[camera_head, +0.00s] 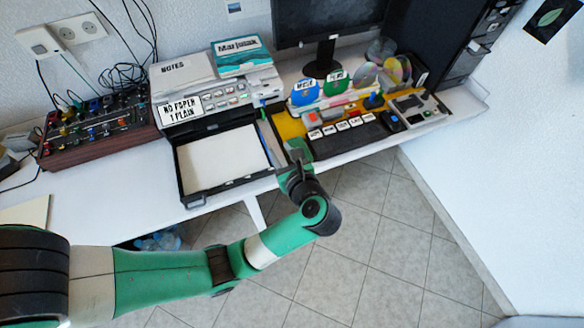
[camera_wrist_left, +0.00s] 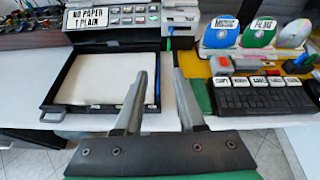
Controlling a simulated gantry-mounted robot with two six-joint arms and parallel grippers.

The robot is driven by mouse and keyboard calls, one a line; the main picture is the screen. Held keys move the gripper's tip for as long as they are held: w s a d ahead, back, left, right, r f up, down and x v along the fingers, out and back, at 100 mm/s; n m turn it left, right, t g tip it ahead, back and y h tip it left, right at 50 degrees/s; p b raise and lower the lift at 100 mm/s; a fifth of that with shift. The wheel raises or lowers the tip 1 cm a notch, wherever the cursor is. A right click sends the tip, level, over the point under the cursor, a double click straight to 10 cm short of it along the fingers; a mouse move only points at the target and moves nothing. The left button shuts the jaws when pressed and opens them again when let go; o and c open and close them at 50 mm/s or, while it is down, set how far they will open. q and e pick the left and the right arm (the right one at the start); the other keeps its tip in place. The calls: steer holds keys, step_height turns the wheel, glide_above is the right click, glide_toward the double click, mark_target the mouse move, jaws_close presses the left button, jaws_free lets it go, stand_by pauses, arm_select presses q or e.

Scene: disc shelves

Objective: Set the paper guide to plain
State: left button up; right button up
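The printer (camera_head: 215,103) stands against the wall with a sign reading "NO PAPER 1 PLAIN" (camera_head: 179,109). Its black-framed tray (camera_head: 183,180) is pulled out and holds a white sheet (camera_head: 222,158). A thin blue strip (camera_wrist_left: 157,88) shows along the tray's right side in the left wrist view; I cannot tell whether it is the paper guide or its setting. My left gripper (camera_head: 294,160) is right of the tray's front corner. In the left wrist view its two fingers (camera_wrist_left: 159,76) are apart with nothing held between them. My right gripper is in neither view.
A black button pad (camera_head: 348,137) and upright discs (camera_head: 304,92) stand right of the tray. A red-brown mixer-like box (camera_head: 98,128) stands left of the printer. A monitor (camera_head: 327,25) is behind. White desk is bare left of the tray.

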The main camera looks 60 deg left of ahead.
arm_select(q)
step_height(320, 180, down, 11)
steer(key=s+m+b, duration=0.1)
steer(key=b, duration=0.5)
steer(key=b+x, duration=0.3)
steer(key=x, duration=0.7)
steer(key=shift+w+d+f, duration=0.1)
steer(key=shift+w+a+b, duration=0.1)
steer(key=shift+a+b, duration=0.25)
steer(key=shift+a, duration=0.05)
jaws_close()
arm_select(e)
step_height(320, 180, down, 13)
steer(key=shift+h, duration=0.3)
